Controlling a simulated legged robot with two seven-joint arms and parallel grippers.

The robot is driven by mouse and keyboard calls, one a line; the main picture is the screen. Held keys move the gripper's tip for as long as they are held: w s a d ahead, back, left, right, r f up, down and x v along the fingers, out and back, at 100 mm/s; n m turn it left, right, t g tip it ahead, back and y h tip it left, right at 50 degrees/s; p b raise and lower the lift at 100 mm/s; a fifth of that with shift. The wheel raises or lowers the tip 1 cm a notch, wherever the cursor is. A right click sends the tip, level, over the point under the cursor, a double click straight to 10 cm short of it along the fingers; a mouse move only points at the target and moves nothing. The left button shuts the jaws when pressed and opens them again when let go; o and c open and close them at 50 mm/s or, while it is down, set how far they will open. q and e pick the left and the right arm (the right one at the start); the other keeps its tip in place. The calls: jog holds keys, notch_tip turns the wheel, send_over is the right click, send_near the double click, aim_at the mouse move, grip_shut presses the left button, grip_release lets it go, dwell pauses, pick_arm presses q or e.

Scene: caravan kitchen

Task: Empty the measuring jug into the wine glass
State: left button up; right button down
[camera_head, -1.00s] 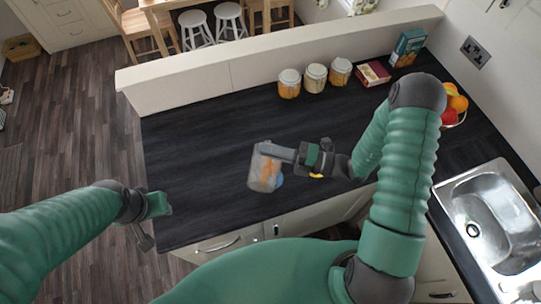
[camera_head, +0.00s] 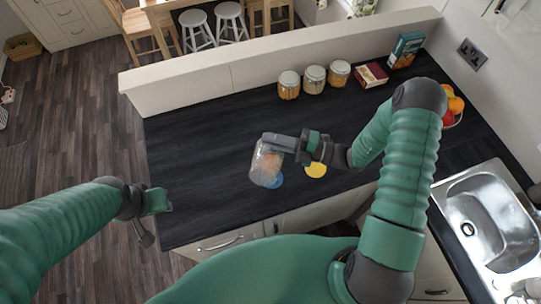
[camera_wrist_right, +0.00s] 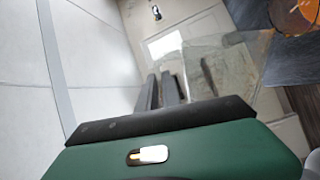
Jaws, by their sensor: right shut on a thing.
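The clear measuring jug (camera_head: 266,165) is held above the dark counter by my right gripper (camera_head: 284,144), whose fingers are shut on it. An orange tint shows through the jug; I cannot tell whether it is its content or something behind. In the right wrist view the clear wall of the jug (camera_wrist_right: 215,65) is beside the fingers (camera_wrist_right: 160,92). A round clear thing with orange in it (camera_wrist_right: 296,14) is at the upper right there; I cannot tell if it is the wine glass. No wine glass stands out in the head view. My left gripper (camera_head: 157,203) is off the counter's left end, its jaws unclear.
A yellow disc (camera_head: 316,170) and a partly hidden blue disc (camera_head: 276,181) lie on the counter (camera_head: 200,170). Several jars (camera_head: 314,79), a red box (camera_head: 371,75), a tall box (camera_head: 406,49) and fruit (camera_head: 453,106) stand behind. The sink (camera_head: 485,220) is right. The left counter is clear.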

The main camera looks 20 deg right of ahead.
aim_at(268, 162)
jog(key=s+n+b, duration=0.1)
jog(key=s+a+f+n+b, duration=0.1)
jog(key=s+n+b, duration=0.1)
jog(key=b, duration=0.1)
jog(key=shift+s+a+f, duration=0.3)
jog(key=shift+a+f, duration=0.05)
jog(key=shift+f, duration=0.05)
jog(key=shift+a+r+p, duration=0.1)
jog(key=shift+r+p, duration=0.3)
jog(key=shift+p, duration=0.05)
jog(key=shift+s+a+f+n, duration=0.1)
jog(key=shift+s+n, duration=0.05)
jog(key=shift+n, duration=0.15)
jog(key=s+f+n+b, duration=0.1)
jog(key=b, duration=0.2)
jog(key=shift+a+f+g, duration=0.1)
jog(key=shift+a+g, duration=0.2)
jog(key=shift+a, duration=0.1)
jog(key=s+a+f+n+b, duration=0.3)
jog(key=s+f+n+b, duration=0.3)
jog(key=f+n, duration=0.2)
jog(key=s+a+f+n+g+b, duration=0.1)
jog(key=s+a+f+n+b, duration=0.3)
jog(key=f+n, duration=0.5)
jog(key=shift+s+n+b, duration=0.3)
jog(key=shift+s+b, duration=1.1)
jog(key=shift+s, duration=0.25)
